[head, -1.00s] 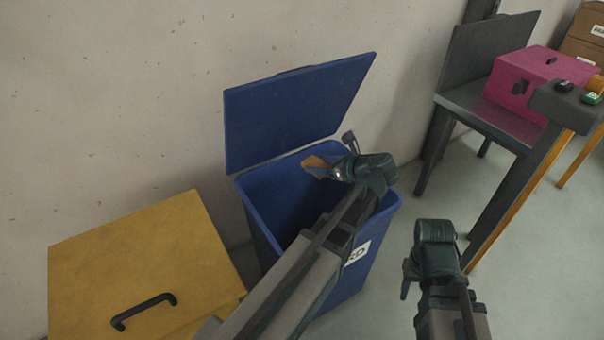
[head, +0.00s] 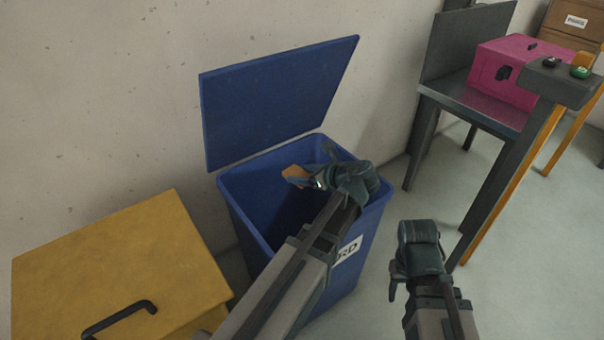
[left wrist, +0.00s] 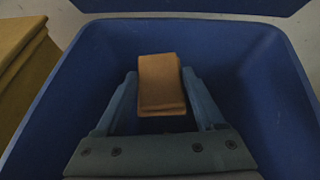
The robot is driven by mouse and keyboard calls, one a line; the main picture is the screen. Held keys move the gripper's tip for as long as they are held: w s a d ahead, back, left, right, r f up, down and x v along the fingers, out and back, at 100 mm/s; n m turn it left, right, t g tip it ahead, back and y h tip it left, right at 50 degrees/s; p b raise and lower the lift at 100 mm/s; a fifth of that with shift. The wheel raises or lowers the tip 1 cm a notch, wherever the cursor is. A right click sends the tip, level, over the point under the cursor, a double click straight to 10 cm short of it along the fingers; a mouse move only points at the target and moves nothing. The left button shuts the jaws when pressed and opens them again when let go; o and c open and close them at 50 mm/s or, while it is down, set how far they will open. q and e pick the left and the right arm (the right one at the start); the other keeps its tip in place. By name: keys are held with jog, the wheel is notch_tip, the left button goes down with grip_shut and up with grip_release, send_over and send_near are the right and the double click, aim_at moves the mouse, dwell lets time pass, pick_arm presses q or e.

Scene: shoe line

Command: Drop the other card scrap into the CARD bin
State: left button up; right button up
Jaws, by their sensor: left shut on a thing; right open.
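The blue CARD bin (head: 235,208) stands against the wall with its lid (head: 280,100) raised, and its label is partly hidden by my left arm. My left gripper (head: 310,178) is over the bin's open mouth and shut on the orange-brown card scrap (head: 295,174). In the left wrist view the scrap (left wrist: 162,82) sits between the two fingers, with the blue bin walls (left wrist: 70,95) around it. My right gripper (head: 397,272) is open, low to the right of the bin and apart from it.
A yellow lidded bin (head: 120,262) with a black handle stands left of the blue bin. At the right are a dark table (head: 480,108) with a pink box (head: 515,72) and a post (head: 560,85) with buttons. Bare floor lies between.

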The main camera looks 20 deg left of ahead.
pick_arm(q)
jog(key=shift+f, duration=0.55)
pick_arm(e)
jog(key=shift+f, duration=0.5)
pick_arm(q)
jog(key=shift+r, duration=0.1)
jog(key=o, duration=1.3)
pick_arm(e)
jog(key=shift+r, duration=0.1)
